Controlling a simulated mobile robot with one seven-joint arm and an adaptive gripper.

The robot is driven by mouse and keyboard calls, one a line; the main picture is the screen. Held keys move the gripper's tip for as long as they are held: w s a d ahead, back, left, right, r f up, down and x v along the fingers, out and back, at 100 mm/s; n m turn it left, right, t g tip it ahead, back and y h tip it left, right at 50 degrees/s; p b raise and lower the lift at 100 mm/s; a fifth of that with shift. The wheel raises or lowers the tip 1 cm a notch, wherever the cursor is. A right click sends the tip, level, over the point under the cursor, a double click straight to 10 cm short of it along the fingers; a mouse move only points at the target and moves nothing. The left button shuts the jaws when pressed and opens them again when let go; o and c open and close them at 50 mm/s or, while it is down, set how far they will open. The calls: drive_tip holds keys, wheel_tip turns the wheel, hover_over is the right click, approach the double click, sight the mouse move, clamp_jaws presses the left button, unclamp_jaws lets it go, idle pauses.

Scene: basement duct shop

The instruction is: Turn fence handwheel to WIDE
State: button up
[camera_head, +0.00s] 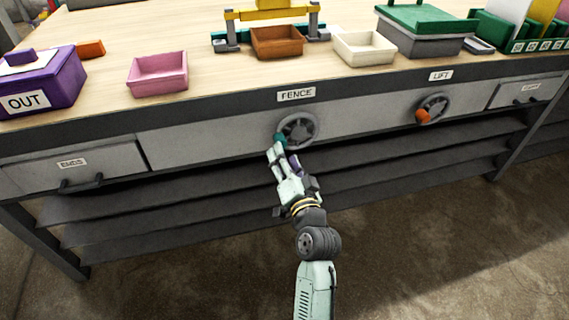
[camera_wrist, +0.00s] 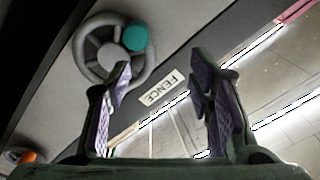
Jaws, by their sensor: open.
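The grey fence handwheel (camera_head: 300,130) sits on the front panel of the bench, below the FENCE label (camera_head: 296,95). Its teal knob (camera_head: 280,139) is at the lower left of the rim in the head view. My gripper (camera_head: 283,157) is just below the wheel, with its fingertips close to the knob. In the wrist view the wheel (camera_wrist: 112,54) and teal knob (camera_wrist: 135,37) are at the upper left, and my open gripper (camera_wrist: 163,82) is empty. One finger overlaps the wheel's edge there; I cannot tell whether it touches. No WIDE mark is readable.
A second handwheel (camera_head: 434,107) with an orange knob (camera_head: 423,116) is under the LIFT label (camera_head: 440,76). The ENDS drawer (camera_head: 75,164) is at left. Pink (camera_head: 158,73), brown (camera_head: 277,42) and white (camera_head: 364,48) trays and a purple OUT box (camera_head: 42,84) stand on the bench.

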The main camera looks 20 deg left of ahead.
sight(298, 135)
drive_tip(key=shift+h, duration=0.3)
drive_tip(key=w+a+f, duration=0.1)
drive_tip(key=w, duration=0.1)
drive_tip(key=w+a, duration=0.1)
drive_tip(key=w, duration=0.2)
drive_tip(key=w+a+f, duration=0.1)
drive_tip(key=w+a, duration=0.1)
drive_tip(key=w, duration=0.1)
drive_tip(key=shift+w+f+p, duration=0.1)
drive_tip(key=shift+f+p, duration=0.25)
drive_tip(key=shift+c, duration=0.3)
clamp_jaws()
